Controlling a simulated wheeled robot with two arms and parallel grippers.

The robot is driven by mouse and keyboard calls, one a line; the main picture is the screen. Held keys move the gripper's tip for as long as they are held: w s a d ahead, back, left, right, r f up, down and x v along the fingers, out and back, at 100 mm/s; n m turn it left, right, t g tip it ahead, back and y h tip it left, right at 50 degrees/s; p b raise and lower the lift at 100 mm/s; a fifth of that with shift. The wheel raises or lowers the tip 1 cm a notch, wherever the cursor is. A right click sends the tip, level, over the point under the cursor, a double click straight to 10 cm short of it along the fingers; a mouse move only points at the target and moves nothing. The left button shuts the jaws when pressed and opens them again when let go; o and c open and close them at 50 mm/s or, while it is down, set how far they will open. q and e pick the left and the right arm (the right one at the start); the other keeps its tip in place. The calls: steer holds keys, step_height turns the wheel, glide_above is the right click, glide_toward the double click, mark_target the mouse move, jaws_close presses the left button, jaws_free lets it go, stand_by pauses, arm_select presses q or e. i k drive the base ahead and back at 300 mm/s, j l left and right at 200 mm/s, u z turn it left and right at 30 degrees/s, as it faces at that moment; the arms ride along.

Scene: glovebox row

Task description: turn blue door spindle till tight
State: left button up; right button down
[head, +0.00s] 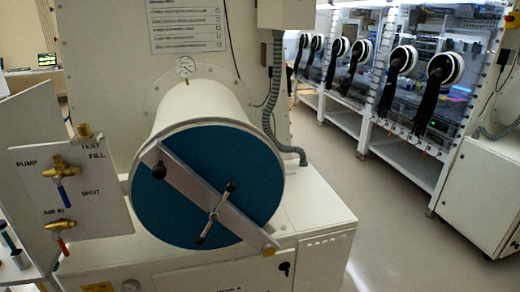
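The blue round door (255,165) closes the front end of a white horizontal cylinder in the middle of the head view. A grey flat bar (180,178) lies slantwise across the door, from upper left to lower right. The spindle (214,214) sits on this bar, with a slim cross handle that has a dark knob at its upper end. A dark knob also shows near the bar's upper left end. How tight the spindle is cannot be told. Neither of my grippers is in view.
A panel (85,210) at the left carries valves with a blue handle (67,198) and a red handle (63,246), labelled PUMP, AIR IN, TEST, FILL and SHUT. A gauge (185,67) is above the cylinder. Gloveboxes with black gloves (430,103) line the right, beside open floor (390,230).

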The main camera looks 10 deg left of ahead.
mark_target(214, 215)
steer(key=i+u, duration=0.2)
steer(key=u, duration=0.2)
steer(key=i+l+u, duration=0.1)
steer(key=u, duration=0.3)
steer(key=i+l+u, duration=0.2)
steer(key=u, duration=0.2)
